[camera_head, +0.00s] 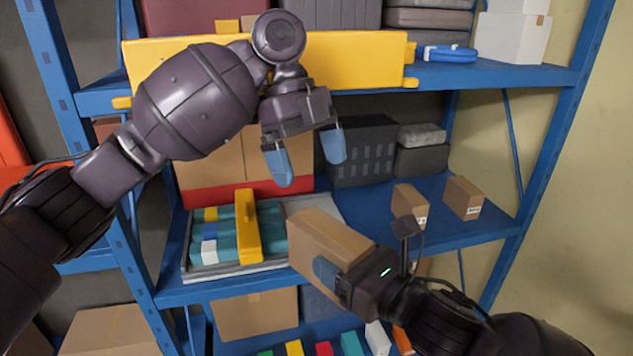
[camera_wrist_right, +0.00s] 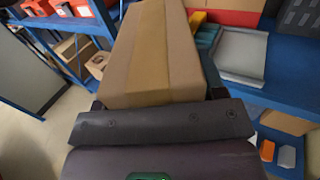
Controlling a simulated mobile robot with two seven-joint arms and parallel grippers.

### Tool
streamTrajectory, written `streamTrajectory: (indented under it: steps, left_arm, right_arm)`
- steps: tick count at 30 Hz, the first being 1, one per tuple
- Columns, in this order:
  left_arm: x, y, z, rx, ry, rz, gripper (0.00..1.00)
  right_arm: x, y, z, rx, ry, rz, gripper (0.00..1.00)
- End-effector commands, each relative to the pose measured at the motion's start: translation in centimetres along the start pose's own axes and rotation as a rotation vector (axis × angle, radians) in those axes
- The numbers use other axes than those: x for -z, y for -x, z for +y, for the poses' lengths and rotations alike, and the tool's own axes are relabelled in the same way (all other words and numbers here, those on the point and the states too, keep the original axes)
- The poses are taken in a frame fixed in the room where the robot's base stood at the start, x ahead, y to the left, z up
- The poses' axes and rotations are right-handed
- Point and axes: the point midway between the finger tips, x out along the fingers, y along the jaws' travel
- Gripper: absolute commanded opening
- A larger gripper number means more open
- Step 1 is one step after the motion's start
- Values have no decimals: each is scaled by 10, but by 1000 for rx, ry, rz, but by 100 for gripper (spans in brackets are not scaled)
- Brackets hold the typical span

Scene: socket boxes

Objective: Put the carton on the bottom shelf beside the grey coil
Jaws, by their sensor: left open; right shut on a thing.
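The brown carton (camera_head: 325,238) is in my right gripper (camera_head: 343,264), in front of the middle shelf. One blue finger lies against the carton's near side; the other is hidden. In the right wrist view the carton (camera_wrist_right: 150,55) reaches away from the gripper's palm. My left gripper (camera_head: 308,165) is open and empty, higher up in front of a large box on the middle shelf. The bottom shelf shows only partly at the head view's lower edge, behind the carton and my right arm. I cannot make out a grey coil in either view.
Two small brown boxes (camera_head: 410,204) (camera_head: 463,198) stand on the middle shelf (camera_head: 460,228), right of the held carton. A grey tray (camera_head: 205,272) with teal items and a yellow bar sits left. A blue coil (camera_head: 447,54) lies on the upper shelf. Blue uprights (camera_head: 545,150) bound the rack.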

Motion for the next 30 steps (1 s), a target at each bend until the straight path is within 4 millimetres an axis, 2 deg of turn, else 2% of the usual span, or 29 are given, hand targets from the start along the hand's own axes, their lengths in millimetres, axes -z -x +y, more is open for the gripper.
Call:
streamTrajectory:
  steps: [3, 10, 24, 30]
  left_arm:
    - [0, 8, 0, 1, 1, 1, 94]
    - [0, 11, 0, 0, 0, 1, 94]
    - [0, 11, 0, 0, 0, 1, 94]
    - [0, 11, 0, 0, 0, 1, 94]
  right_arm:
    - [-3, 0, 0, -2, 2, -7, 20]
    - [3, -6, 0, -34, 6, -5, 20]
    - [40, -47, 2, -293, 5, -2, 20]
    - [50, -59, 4, -371, 2, -4, 20]
